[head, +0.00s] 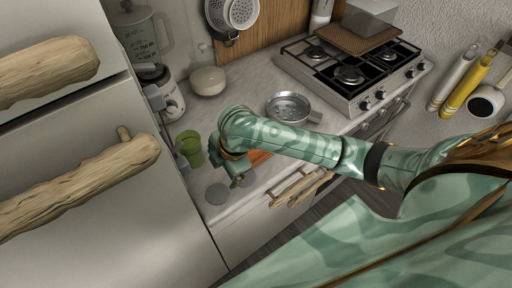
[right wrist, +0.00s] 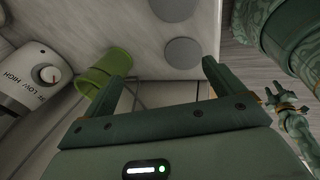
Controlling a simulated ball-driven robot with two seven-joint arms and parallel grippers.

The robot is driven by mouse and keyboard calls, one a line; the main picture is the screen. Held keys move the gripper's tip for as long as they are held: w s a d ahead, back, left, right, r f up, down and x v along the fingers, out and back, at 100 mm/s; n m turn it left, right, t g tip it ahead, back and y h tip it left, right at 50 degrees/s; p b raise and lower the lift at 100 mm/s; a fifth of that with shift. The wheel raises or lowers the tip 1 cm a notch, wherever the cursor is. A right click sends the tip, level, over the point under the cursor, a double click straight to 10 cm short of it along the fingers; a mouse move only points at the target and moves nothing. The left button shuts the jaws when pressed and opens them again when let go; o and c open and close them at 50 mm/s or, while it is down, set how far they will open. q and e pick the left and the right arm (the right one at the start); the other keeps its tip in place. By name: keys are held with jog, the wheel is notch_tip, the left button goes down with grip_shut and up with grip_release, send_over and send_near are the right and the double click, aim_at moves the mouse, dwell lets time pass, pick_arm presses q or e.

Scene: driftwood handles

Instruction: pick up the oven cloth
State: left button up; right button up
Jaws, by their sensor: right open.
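A flat orange-red patch (head: 259,157) shows on the counter, mostly hidden behind my right forearm. It may be the oven cloth, but I cannot tell for sure. My right gripper (head: 238,182) is low over the near left part of the counter, just left of this patch. In the right wrist view the right gripper (right wrist: 165,65) is open, its two fingers apart with nothing between them. No cloth shows in that view.
A green cup (head: 191,148) stands left of the right gripper; the green cup also shows in the right wrist view (right wrist: 92,77). Grey discs (head: 217,194) lie on the counter (head: 255,92). A metal pan (head: 289,106) and a gas hob (head: 345,75) are farther right. Driftwood handles (head: 80,188) jut out at left.

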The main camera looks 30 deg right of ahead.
jog(key=w+d+r+g+h, duration=0.1)
jog(key=w+d+r+g, duration=0.2)
jog(key=d, duration=0.4)
jog(key=w+d+r+h, duration=0.1)
jog(key=w+d+r, duration=0.2)
jog(key=d+r, duration=0.3)
jog(key=shift+g, duration=0.3)
jog(key=f+b, duration=0.1)
jog(key=f, duration=0.2)
jog(key=d+f+b, duration=0.1)
jog(key=f, duration=0.3)
jog(key=f+b, duration=0.1)
jog(key=f, duration=0.3)
jog(key=shift+w+d+f+b, duration=0.1)
jog(key=shift+d+b, duration=0.15)
jog(key=shift+b, duration=0.05)
jog(key=f, duration=0.2)
jog(key=f+b, duration=0.1)
jog(key=f, duration=0.1)
jog(key=s+f+b, duration=0.1)
jog(key=f, duration=0.1)
jog(key=shift+a, duration=0.3)
jog(key=c, duration=1.1)
